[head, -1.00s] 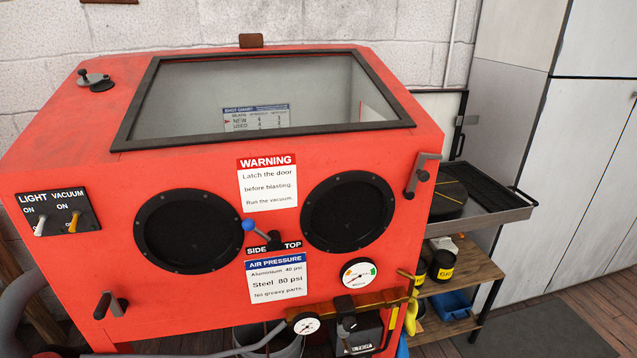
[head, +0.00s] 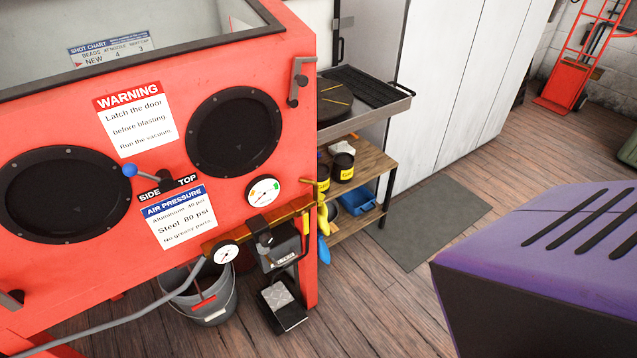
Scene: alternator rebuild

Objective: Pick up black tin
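One black tin (head: 343,167) is in clear view. The label text is too small to read. Neither of my grippers is in view.
The red cabinet (head: 70,245) fills the left. A metal tray (head: 392,108) juts out above the shelf. A blue bin (head: 360,206) sits on the lower shelf. A bucket (head: 205,306) stands below the cabinet. A purple slotted casing (head: 560,235) fills the lower right. A mat (head: 440,215) lies on open floor.

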